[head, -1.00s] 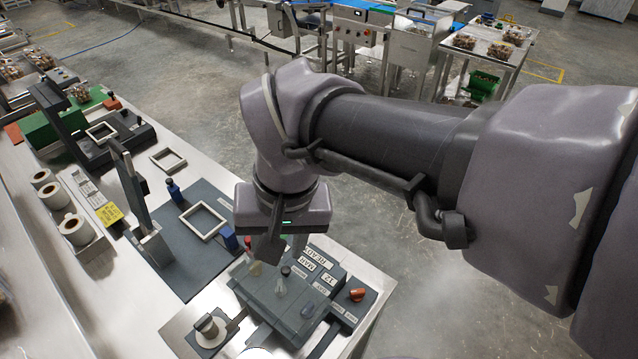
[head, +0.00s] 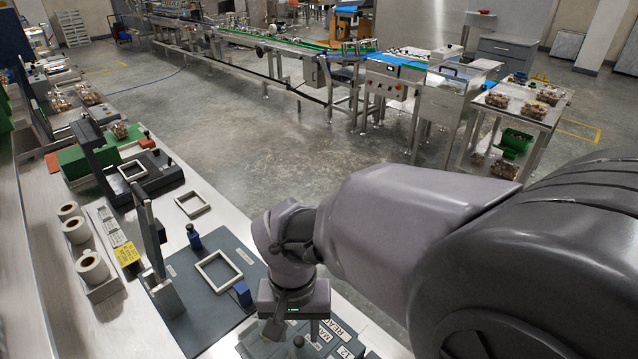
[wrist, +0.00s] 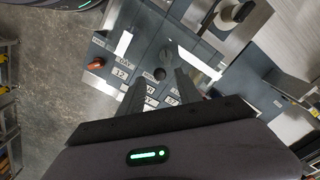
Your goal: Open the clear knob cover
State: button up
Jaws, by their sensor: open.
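My gripper (wrist: 158,88) is open and empty in the wrist view, its two dark fingers pointing at a dark grey control panel. In the head view my gripper (head: 277,326) is above the panel (head: 322,350), which the lower edge cuts off. A round black knob top (wrist: 160,73) shows between the fingertips; I cannot tell its distance from them. Just beyond it is a faint round grey shape (wrist: 168,55), perhaps the clear knob cover; its edges and whether it is shut are unclear. A black knob (head: 298,341) also shows in the head view.
An orange-red knob (wrist: 97,63) and several white labels are on the panel. A black-topped post (wrist: 236,12) stands on a pale plate beyond it.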

notch_tip(320, 180, down, 2)
jog(key=shift+f, duration=0.1)
grip_shut()
dwell(1.5)
